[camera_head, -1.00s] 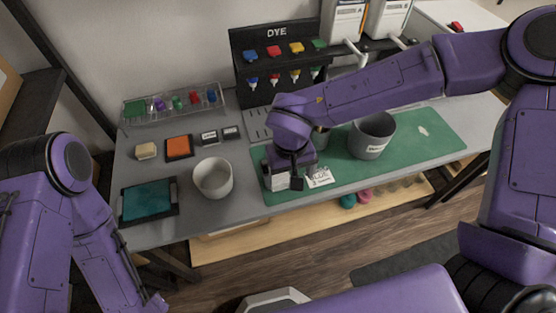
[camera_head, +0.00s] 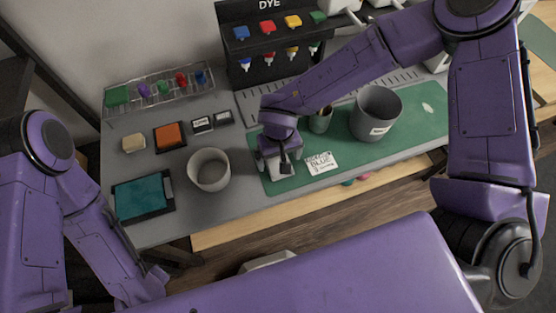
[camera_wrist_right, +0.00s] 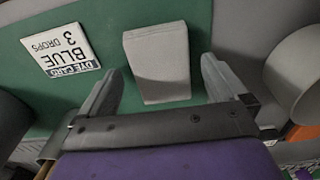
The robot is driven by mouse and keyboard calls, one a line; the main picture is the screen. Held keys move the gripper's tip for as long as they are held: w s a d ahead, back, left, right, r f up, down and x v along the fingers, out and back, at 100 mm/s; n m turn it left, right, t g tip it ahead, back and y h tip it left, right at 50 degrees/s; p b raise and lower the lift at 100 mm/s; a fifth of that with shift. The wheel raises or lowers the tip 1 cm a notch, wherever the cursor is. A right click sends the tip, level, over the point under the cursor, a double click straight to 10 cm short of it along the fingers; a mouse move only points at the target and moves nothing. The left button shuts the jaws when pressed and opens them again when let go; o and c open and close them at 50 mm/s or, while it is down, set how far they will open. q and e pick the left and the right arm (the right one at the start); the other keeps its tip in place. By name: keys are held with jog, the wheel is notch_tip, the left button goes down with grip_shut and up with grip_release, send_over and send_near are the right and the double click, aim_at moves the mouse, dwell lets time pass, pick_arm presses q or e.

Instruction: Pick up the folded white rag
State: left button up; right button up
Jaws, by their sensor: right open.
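The folded white rag (camera_wrist_right: 157,62) lies on the green mat (camera_wrist_right: 205,14), seen from above in the right wrist view as a pale, flat, oblong pad. My right gripper (camera_wrist_right: 162,72) is open, with one finger on each side of the rag and visible gaps between. The rag is not held. In the head view my right gripper (camera_head: 277,165) points down at the mat's left end and mostly hides the rag. My left arm comes in at the lower left; its gripper does not show.
A card reading BLUE 3 drops (camera_head: 320,163) lies right of the gripper. A white bowl (camera_head: 208,170) stands to its left, and a grey bucket (camera_head: 376,115) and a small cup (camera_head: 320,121) to its right. The dye rack (camera_head: 270,55) stands behind.

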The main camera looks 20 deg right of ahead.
jog(key=shift+a+f, duration=0.1)
jog(key=shift+f, duration=0.15)
jog(key=c, duration=1.2)
jog(key=shift+r, duration=0.1)
